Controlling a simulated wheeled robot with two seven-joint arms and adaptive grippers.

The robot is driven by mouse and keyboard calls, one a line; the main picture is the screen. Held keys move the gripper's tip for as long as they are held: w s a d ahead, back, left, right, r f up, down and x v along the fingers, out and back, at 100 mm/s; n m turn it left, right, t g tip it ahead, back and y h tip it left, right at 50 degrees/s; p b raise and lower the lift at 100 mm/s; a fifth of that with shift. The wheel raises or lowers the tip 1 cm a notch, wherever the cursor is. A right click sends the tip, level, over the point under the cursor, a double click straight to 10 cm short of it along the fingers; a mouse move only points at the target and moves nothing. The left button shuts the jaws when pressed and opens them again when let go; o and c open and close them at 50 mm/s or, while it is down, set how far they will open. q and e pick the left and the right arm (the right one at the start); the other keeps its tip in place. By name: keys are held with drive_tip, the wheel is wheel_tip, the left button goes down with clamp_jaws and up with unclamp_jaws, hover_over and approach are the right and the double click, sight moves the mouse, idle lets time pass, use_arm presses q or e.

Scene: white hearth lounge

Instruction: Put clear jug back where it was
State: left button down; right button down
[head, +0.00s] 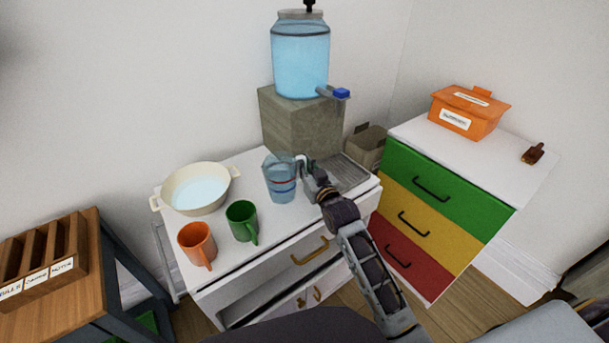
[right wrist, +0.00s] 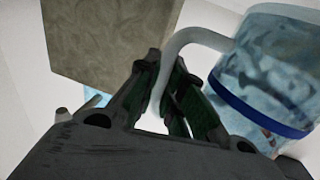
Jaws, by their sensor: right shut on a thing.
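The clear jug (head: 281,182) has blue and red bands and water in it. In the head view it is upright at the white cabinet's top, left of my right gripper (head: 309,172). In the right wrist view the jug (right wrist: 265,75) is at the right, and my right gripper (right wrist: 160,105) is shut on its pale curved handle (right wrist: 198,38). I cannot tell whether the jug's base touches the cabinet top. My left gripper is not in view.
A water dispenser (head: 300,60) with a blue tap stands on a stone block (head: 300,125) behind the jug. A cream basin (head: 197,209), a green mug (head: 242,221) and an orange mug (head: 197,244) stand to its left. A metal drip tray (head: 347,175) is at right.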

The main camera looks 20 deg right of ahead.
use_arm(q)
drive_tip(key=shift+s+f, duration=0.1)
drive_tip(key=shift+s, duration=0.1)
use_arm(e)
drive_tip(key=shift+f, duration=1.5)
drive_tip(key=shift+f+b, duration=0.25)
drive_tip(key=shift+b, duration=0.05)
drive_tip(key=shift+f, duration=0.25)
drive_tip(key=c, duration=1.5)
unclamp_jaws()
drive_tip(key=shift+c, duration=0.2)
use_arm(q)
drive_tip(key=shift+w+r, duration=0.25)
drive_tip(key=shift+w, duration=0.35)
